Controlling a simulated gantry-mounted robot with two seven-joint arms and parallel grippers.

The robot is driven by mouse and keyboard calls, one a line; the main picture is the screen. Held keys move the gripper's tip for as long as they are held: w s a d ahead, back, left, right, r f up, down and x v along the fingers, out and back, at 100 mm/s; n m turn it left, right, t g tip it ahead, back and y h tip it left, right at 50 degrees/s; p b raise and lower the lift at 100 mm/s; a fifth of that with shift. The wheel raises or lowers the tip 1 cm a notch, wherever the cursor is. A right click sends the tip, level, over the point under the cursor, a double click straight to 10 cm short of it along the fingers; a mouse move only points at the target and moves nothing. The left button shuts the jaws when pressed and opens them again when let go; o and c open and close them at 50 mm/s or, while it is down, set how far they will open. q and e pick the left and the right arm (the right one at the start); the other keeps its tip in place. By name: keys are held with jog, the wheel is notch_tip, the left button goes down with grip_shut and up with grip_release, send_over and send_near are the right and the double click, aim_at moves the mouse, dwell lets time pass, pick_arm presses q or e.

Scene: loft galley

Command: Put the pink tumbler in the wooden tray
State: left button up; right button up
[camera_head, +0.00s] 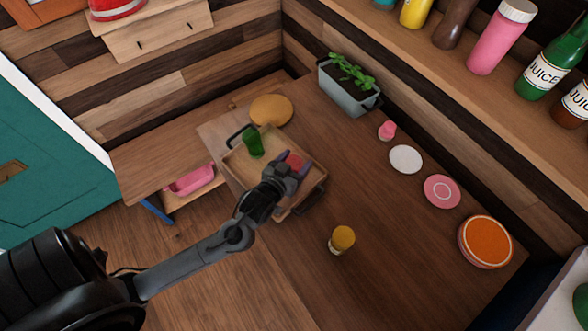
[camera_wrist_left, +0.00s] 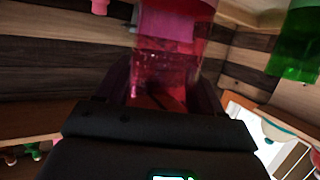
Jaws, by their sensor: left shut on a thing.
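The pink tumbler (camera_head: 295,160) is see-through and sits between the fingers of my left gripper (camera_head: 288,169). It fills the middle of the left wrist view (camera_wrist_left: 172,55), with the gripper shut on it. In the head view the gripper and tumbler are over the right part of the wooden tray (camera_head: 236,168), which has dark handles. The gripper hides part of the tumbler and tray, so I cannot tell whether the tumbler touches the tray floor. My right gripper is not in view.
A green tumbler (camera_head: 253,142) stands in the tray's far left part. A round wooden board (camera_head: 271,110) lies behind the tray. A yellow-topped jar (camera_head: 342,238) stands in front to the right. A planter (camera_head: 346,92) and plates (camera_head: 442,191) line the wall.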

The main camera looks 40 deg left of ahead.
pick_arm(q)
jog(key=shift+a+f+b, duration=0.1)
jog(key=shift+f+b, duration=0.45)
jog(key=shift+f, duration=1.5)
jog(key=o, duration=1.1)
jog(key=shift+f, duration=0.1)
jog(key=shift+o, duration=0.2)
